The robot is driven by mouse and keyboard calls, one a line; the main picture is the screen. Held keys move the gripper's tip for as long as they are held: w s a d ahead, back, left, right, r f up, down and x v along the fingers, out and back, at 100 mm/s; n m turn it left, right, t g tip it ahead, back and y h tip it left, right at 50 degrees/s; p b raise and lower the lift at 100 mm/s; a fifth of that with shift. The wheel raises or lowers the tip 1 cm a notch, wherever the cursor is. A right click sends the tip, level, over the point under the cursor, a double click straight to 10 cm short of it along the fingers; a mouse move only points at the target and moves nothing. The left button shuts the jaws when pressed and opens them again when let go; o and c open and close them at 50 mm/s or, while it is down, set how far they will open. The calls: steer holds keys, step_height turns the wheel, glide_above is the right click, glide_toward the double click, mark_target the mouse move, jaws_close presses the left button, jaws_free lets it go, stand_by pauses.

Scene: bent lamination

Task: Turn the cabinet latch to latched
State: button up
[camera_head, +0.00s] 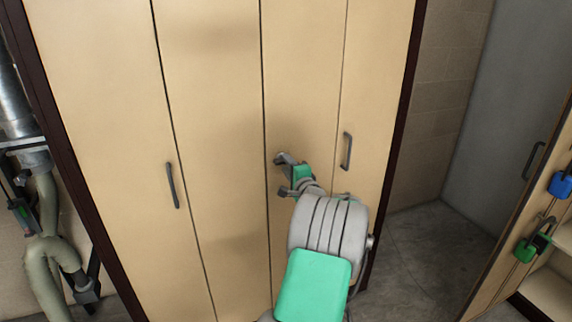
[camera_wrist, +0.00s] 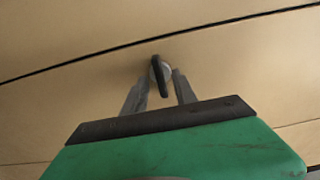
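The cabinet latch (camera_wrist: 160,76) is a small dark lever on a round, paler base on a tan cabinet door, close to the dark seam between two doors. In the wrist view the lever points roughly up and down the picture. My gripper (camera_wrist: 160,78) has its two grey fingers apart, one on each side of the lever, with a narrow gap showing on both sides near its lower end. In the head view my gripper (camera_head: 282,175) is at the door just right of the middle seam. There the latch is largely hidden by the gripper and cannot be told apart clearly.
The tall tan cabinet (camera_head: 215,120) has bar handles on its left (camera_head: 172,185) and right (camera_head: 347,151) doors. Pipes (camera_head: 45,220) stand at the far left. An open locker door with a green padlock (camera_head: 525,250) and a blue padlock (camera_head: 561,184) is at the right. Floor (camera_head: 430,240) shows between them.

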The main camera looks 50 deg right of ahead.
steer(key=shift+w+d, duration=0.2)
steer(key=shift+w, duration=0.2)
jaws_close()
stand_by(0.4)
